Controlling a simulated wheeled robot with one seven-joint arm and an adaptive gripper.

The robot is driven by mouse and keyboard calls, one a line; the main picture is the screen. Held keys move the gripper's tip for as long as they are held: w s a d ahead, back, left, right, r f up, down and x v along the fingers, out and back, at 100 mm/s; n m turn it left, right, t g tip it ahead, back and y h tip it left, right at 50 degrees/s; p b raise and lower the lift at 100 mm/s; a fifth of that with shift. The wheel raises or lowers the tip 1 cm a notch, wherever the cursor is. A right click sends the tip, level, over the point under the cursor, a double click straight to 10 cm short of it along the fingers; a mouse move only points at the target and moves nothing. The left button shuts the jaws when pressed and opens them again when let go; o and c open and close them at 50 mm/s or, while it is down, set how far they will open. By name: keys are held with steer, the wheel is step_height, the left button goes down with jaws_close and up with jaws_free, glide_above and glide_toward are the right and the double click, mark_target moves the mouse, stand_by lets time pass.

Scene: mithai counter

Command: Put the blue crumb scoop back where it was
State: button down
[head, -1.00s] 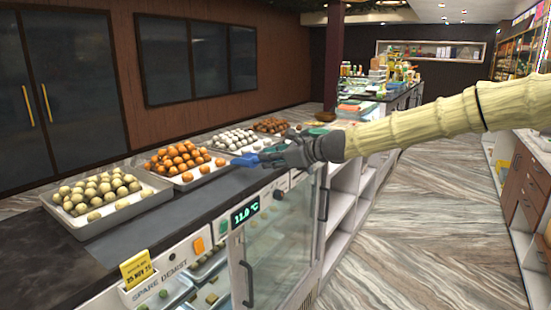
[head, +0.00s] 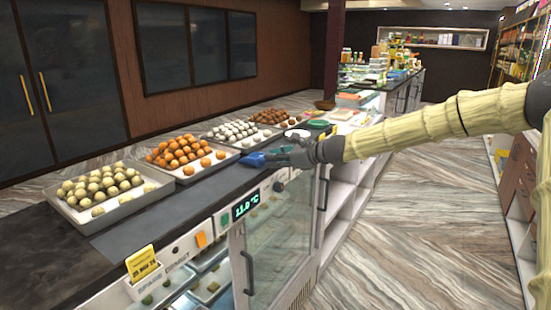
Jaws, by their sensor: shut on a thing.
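The blue crumb scoop (head: 252,159) is in my gripper (head: 270,156), at the middle of the head view. The gripper is shut on it. The scoop points left, low over the dark counter (head: 185,202), beside the right end of the tray of orange sweets. I cannot tell whether the scoop touches the counter. The gripper's fingers hide part of the scoop.
Trays of pale sweets (head: 128,211), orange sweets (head: 183,178), white sweets (head: 250,141) and brown sweets (head: 262,124) line the counter's back. A yellow date card (head: 142,262) stands at the front left.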

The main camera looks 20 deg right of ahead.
steer(key=c, duration=1.3)
jaws_free()
steer(key=b+v, duration=0.1)
steer(key=v, duration=1.1)
